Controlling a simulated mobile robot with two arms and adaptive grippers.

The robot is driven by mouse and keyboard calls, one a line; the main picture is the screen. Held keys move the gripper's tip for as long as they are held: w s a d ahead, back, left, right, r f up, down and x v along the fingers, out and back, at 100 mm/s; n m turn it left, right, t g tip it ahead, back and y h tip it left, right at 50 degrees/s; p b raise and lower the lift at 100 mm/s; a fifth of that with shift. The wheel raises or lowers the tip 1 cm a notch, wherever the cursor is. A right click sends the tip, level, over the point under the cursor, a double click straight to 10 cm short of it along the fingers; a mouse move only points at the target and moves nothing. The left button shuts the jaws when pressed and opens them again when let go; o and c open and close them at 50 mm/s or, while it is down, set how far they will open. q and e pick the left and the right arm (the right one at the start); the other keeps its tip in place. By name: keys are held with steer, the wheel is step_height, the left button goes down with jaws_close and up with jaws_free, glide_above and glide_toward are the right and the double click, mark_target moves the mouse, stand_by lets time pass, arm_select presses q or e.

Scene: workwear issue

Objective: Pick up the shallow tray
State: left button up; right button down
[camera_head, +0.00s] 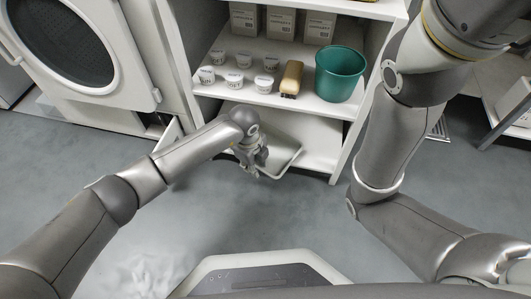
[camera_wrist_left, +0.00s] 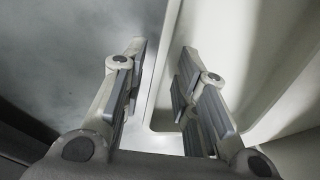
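The shallow tray (camera_head: 290,159) is pale and lies low on the bottom shelf of the white shelf unit, its front part near the shelf's front edge. My left gripper (camera_head: 256,168) is at the tray's left side in the head view and hides part of it. In the left wrist view my left gripper (camera_wrist_left: 160,72) is open, its two fingers apart. The tray (camera_wrist_left: 225,42) fills the right of that view, and its rim runs between the fingers. I cannot tell whether a finger touches it. My right arm crosses the right side of the head view, but its gripper is out of frame.
The shelf above holds several small white cups (camera_head: 236,80), a tan-and-black brush (camera_head: 291,78) and a green bucket (camera_head: 340,73). Labelled boxes (camera_head: 281,23) stand higher up. A front-loading machine (camera_head: 75,45) is at the left. The grey floor (camera_head: 225,215) before the shelf is clear.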

arm_select(q)
steer(key=shift+r, duration=0.1)
steer(key=shift+c, duration=0.4)
jaws_close()
steer(key=shift+r, duration=0.1)
